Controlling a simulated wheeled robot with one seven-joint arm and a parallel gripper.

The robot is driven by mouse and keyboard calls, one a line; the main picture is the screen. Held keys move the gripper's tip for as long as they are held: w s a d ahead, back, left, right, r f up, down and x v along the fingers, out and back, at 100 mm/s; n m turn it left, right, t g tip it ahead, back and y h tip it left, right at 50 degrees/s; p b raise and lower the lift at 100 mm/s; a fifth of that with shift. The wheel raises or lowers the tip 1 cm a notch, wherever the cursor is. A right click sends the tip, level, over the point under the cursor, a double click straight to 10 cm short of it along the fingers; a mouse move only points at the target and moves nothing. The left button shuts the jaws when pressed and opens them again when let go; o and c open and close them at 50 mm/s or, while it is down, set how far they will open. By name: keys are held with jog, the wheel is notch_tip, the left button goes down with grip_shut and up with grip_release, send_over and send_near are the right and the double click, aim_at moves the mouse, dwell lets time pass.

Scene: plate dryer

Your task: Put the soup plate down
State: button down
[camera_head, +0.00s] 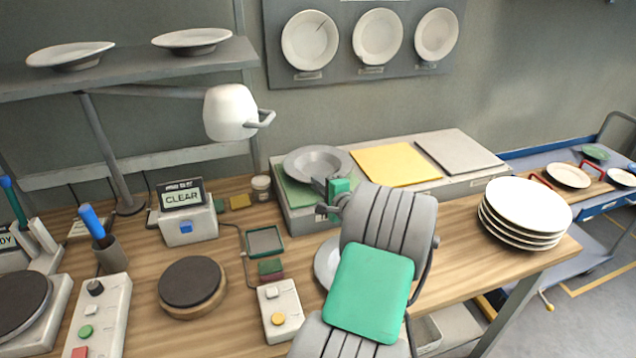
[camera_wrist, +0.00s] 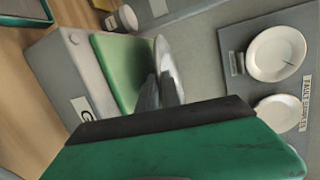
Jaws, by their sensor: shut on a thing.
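The grey soup plate (camera_head: 314,161) is at the left end of the low grey platform, over its green pad (camera_head: 296,194). My gripper (camera_head: 334,190) is shut on the plate's near rim. In the wrist view the plate (camera_wrist: 168,72) shows nearly edge-on beside the green pad (camera_wrist: 122,72). I cannot tell whether its underside touches the pad.
The platform also has a yellow pad (camera_head: 396,164) and a grey pad (camera_head: 458,151), both bare. A stack of white plates (camera_head: 525,208) stands at right. A display reading CLEAR (camera_head: 181,197) stands left. A pale round thing (camera_head: 324,262) is partly hidden by my arm.

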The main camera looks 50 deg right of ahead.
jog(key=c, duration=1.5)
grip_release()
jog(key=shift+c, duration=0.2)
